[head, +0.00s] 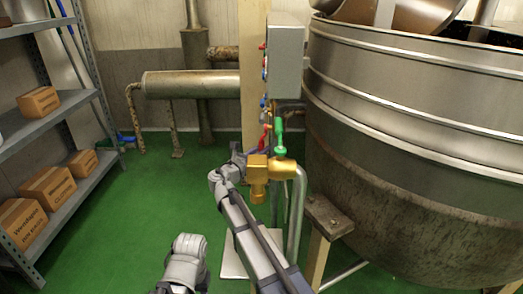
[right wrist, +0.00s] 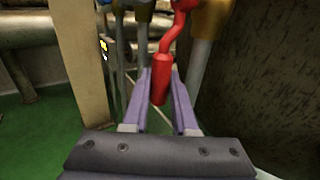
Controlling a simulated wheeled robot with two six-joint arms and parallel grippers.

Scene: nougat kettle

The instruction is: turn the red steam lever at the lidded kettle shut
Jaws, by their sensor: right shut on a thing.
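The red steam lever (right wrist: 161,82) shows large in the right wrist view, its thick handle hanging down and its thin curved stem rising to the upper right. My right gripper (right wrist: 160,74) has one purple finger on each side of the handle and is shut on it. In the head view the red lever (head: 264,138) is a small patch by the post, and my right gripper (head: 240,154) is partly hidden behind the brass fitting and my own wrist. The big steel kettle (head: 420,110) stands at the right. My left gripper does not show.
A brass valve (head: 271,170) with a green handle (head: 280,138) and a bent pipe stand right beside my right wrist. A grey box (head: 286,62) is above. A shelf with cartons (head: 45,188) stands left. The green floor (head: 145,200) between is clear.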

